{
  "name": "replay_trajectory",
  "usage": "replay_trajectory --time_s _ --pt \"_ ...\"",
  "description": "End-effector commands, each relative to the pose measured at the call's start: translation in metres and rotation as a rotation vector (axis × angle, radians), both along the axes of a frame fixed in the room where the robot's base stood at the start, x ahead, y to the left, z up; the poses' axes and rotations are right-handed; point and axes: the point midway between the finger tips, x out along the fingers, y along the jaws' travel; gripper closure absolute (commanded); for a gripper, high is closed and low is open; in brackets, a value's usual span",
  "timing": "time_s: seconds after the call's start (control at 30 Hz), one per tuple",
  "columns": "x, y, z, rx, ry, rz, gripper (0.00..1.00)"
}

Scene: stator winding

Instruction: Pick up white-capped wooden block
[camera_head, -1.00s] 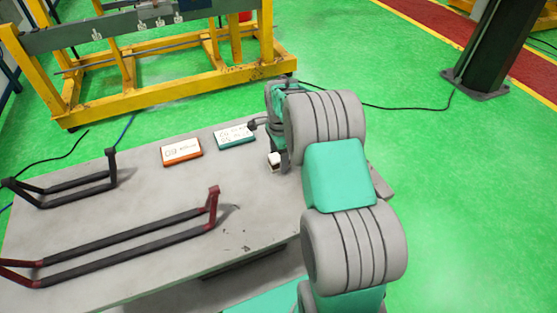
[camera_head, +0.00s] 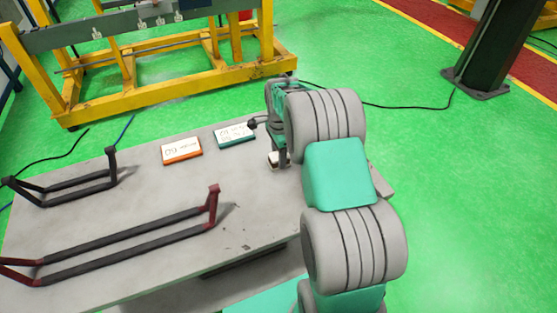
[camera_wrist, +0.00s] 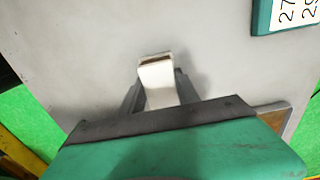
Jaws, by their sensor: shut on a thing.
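The white-capped wooden block (camera_head: 273,161) is at the far right part of the grey table, partly hidden by my gripper and arm. In the wrist view the block (camera_wrist: 158,82) shows its white face and a thin brown edge at its far end. My gripper (camera_head: 280,157) points down over the table and is shut on the block. In the wrist view the two dark fingers of my gripper (camera_wrist: 159,92) flank the block on both sides. I cannot tell whether the block still touches the table.
An orange-edged card (camera_head: 182,151) and a teal-edged card (camera_head: 235,135) lie left of the gripper on the table (camera_head: 150,200). A black frame (camera_head: 70,185) and a dark red-ended frame (camera_head: 125,240) stand further left. A yellow stand (camera_head: 180,85) is behind the table.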

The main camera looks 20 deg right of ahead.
Motion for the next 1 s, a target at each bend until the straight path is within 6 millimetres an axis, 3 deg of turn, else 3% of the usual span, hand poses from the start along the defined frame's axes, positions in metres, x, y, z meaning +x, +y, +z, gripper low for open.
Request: replay_trajectory --time_s 0.27,0.47,0.7,0.8,1.0 --pt "0.001 0.0 0.005 0.0 -0.002 0.0 1.0" --pt "-0.001 -0.002 0.034 -0.001 -0.004 -0.002 1.0" --pt "-0.042 -0.044 0.095 -0.002 -0.005 -0.007 1.0" --pt "-0.065 -0.065 0.106 -0.001 -0.003 -0.007 1.0" --pt "-0.092 -0.092 0.125 -0.001 -0.001 -0.002 1.0"
